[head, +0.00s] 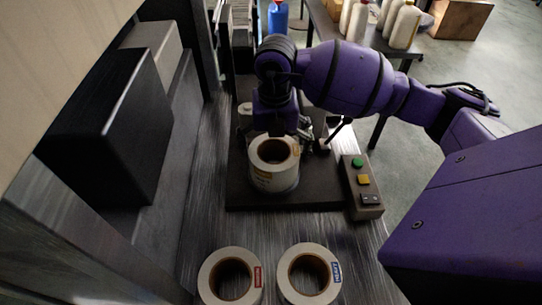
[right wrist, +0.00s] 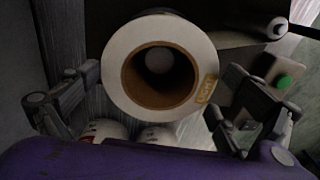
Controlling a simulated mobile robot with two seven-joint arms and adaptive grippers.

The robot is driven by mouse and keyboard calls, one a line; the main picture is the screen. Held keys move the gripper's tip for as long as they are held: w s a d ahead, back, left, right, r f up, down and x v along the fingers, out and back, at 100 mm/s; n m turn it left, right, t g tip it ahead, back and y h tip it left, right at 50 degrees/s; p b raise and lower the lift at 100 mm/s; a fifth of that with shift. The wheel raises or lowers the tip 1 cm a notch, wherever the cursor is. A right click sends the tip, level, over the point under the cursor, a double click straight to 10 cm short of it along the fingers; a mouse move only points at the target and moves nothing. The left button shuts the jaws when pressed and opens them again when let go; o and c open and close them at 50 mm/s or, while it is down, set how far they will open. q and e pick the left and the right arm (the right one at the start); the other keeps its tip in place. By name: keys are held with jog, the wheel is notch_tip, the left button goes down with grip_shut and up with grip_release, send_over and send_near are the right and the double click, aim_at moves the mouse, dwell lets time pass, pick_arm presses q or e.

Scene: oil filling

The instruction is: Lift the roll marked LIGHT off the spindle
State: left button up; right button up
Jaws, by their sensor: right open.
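The roll marked LIGHT (head: 273,181), white with a brown core and a yellow label, sits on a dark base plate in the head view. In the right wrist view the same roll (right wrist: 121,50) faces the camera, its yellow label at the lower right. A pale round end, apparently the spindle (right wrist: 159,59), shows inside its core. My right gripper (head: 279,137) is open just behind the roll. Its fingers in the right wrist view (right wrist: 163,80) stand on either side of the roll, with visible gaps. My left gripper is not in view.
Two other white rolls, one with a red label (head: 212,280) and one with a blue label (head: 296,285), stand at the front. A control box (head: 368,199) with green and yellow buttons is right of the plate. A black box (head: 110,130) is at left.

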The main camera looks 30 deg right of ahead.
jog(key=shift+s+f, duration=0.1)
jog(key=shift+f, duration=0.35)
notch_tip(320, 180, down, 5)
jog(key=shift+r, duration=0.1)
jog(key=shift+w, duration=0.2)
jog(key=c, duration=1.4)
